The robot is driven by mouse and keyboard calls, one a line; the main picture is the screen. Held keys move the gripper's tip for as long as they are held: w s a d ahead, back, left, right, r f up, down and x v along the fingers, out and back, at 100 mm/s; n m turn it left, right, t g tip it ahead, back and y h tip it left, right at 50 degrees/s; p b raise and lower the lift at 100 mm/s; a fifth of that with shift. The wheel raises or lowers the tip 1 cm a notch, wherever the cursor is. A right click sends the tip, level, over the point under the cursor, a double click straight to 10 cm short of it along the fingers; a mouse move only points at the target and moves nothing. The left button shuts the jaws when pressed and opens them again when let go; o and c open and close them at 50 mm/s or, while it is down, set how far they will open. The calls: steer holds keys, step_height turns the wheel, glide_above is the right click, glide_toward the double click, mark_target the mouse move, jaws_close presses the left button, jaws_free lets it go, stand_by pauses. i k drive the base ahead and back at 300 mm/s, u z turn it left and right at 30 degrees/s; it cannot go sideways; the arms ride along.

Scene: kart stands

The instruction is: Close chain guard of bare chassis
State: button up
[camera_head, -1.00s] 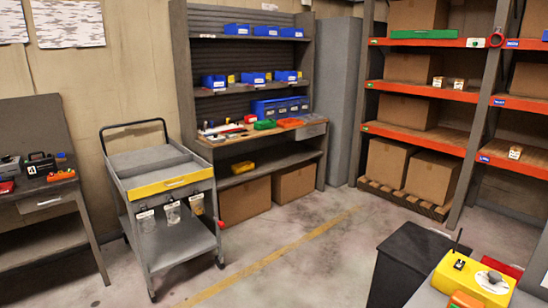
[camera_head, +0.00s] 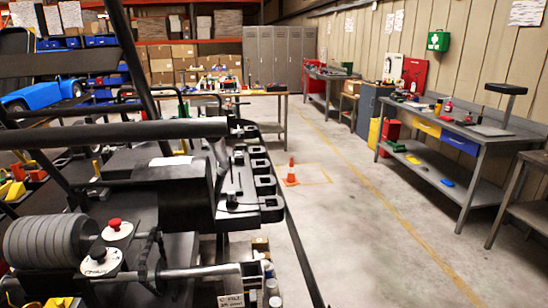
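My gripper is not in view. Dark stands and tubular frames fill the left side of the head view, and I cannot tell which of them, if any, is the bare chassis. No chain guard can be made out. A blue kart body (camera_head: 45,93) shows at the left edge, partly hidden behind dark bars. Close in front at lower left is a cart or stand with a stack of grey discs (camera_head: 50,241), red button (camera_head: 115,224) and a metal shaft (camera_head: 190,272).
Grey lockers (camera_head: 280,55) stand at the back.

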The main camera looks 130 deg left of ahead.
mark_target(184, 186)
steer(key=u, duration=0.9)
steer(key=i, duration=0.35)
steer(key=u, duration=1)
steer(key=i, duration=1.35)
steer(key=u, duration=1.3)
steer(key=i, duration=1.9)
steer(key=u, duration=0.95)
steer(key=i, duration=1.5)
steer(key=u, duration=1.65)
steer(key=i, duration=0.7)
steer(key=u, duration=1.45)
steer(key=i, duration=0.75)
steer(key=u, duration=0.45)
steer(key=k, duration=0.45)
steer(key=z, duration=0.2)
